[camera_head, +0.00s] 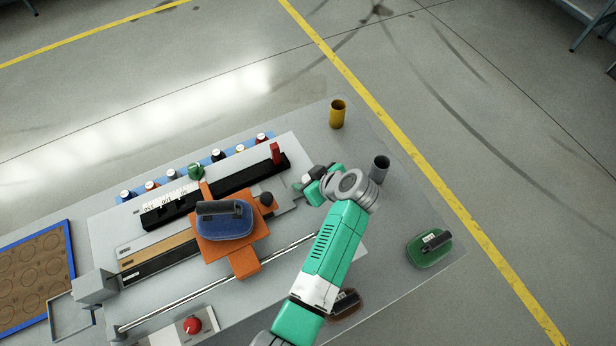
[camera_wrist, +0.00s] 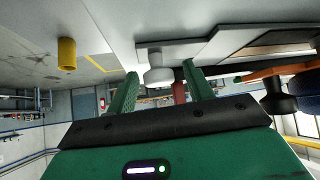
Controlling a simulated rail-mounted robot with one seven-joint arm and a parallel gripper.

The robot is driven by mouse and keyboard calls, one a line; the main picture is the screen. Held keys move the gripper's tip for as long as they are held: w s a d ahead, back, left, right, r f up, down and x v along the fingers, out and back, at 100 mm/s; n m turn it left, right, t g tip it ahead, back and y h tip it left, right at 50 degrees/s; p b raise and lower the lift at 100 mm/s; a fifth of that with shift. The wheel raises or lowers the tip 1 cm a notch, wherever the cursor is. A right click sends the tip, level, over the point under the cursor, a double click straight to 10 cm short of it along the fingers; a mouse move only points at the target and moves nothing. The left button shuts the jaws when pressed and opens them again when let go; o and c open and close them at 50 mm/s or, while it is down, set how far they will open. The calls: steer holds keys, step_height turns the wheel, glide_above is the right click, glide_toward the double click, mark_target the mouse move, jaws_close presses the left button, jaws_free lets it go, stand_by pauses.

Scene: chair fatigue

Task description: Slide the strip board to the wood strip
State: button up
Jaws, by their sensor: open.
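The strip board (camera_head: 130,243) lies on the table's grey plate, with a tan wood strip (camera_head: 155,250) and dark strips side by side. An orange carriage (camera_head: 246,263) carrying a blue-based block (camera_head: 226,222) sits across the strips and hides part of them. My gripper (camera_head: 303,183) is at the right end of the board, partly hidden by my wrist. In the wrist view my gripper (camera_wrist: 160,69) is open, with a pale round knob (camera_wrist: 158,72) showing between its green fingertips. I cannot tell whether they touch it.
A red upright piece (camera_head: 275,153) stands behind my gripper. A grey cup (camera_head: 380,168) is close to my wrist, and a yellow cup (camera_head: 338,114) stands farther back. A green-based block (camera_head: 429,248) lies at the right. A rod (camera_head: 215,285) runs along the front.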

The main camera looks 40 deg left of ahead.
steer(key=shift+a+f, duration=0.15)
steer(key=shift+f, duration=0.05)
jaws_close()
steer(key=shift+s+d+p, duration=0.15)
steer(key=shift+s+d, duration=0.1)
steer(key=shift+d, duration=0.6)
steer(key=shift+s+d+p, duration=0.15)
steer(key=shift+s+d, duration=0.1)
steer(key=shift+d, duration=0.6)
jaws_free()
steer(key=b+v, duration=0.1)
steer(key=v, duration=0.7)
steer(key=shift+a, duration=0.1)
